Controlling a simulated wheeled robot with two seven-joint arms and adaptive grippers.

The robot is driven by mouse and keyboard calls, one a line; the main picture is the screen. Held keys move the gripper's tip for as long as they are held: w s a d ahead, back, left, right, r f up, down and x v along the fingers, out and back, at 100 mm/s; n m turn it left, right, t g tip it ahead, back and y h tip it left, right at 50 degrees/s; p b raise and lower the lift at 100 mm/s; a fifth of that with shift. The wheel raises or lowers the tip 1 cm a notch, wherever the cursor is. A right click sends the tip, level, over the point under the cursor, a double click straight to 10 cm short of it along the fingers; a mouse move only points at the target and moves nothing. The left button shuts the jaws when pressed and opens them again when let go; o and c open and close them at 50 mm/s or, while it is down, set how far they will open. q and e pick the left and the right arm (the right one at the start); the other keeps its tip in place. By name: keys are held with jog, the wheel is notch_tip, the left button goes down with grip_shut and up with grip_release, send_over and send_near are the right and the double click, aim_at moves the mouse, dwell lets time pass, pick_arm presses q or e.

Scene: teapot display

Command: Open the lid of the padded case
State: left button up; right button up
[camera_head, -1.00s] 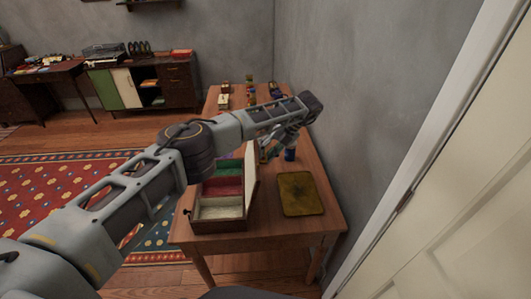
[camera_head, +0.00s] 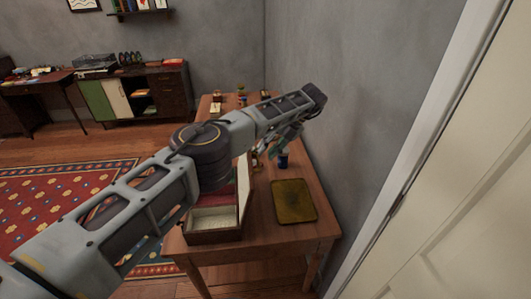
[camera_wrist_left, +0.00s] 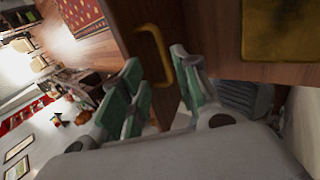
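The padded case (camera_head: 213,237) is a brown box with pale and red lined compartments, standing on the wooden table. Its lid (camera_head: 244,188) stands raised, roughly upright, at the right side of the box. My left arm crosses over the case and hides its far part. My left gripper (camera_head: 275,145) is beyond the lid on its right side, partly hidden by the arm. In the left wrist view its green-padded fingers (camera_wrist_left: 163,98) are apart. A brass handle (camera_wrist_left: 157,50) on a dark brown panel, apparently the lid, shows just beyond the fingertips. My right gripper is out of view.
A dark yellow tray (camera_head: 294,201) lies on the table (camera_head: 262,238) right of the case. A blue cup (camera_head: 283,161) stands near the gripper. Small items stand at the table's far end. A grey wall (camera_head: 350,110) runs close along the right.

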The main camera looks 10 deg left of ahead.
pick_arm(q)
jog(key=shift+w+d+r, duration=0.1)
jog(key=shift+d+r, duration=0.25)
jog(key=shift+r, duration=0.2)
dwell(0.4)
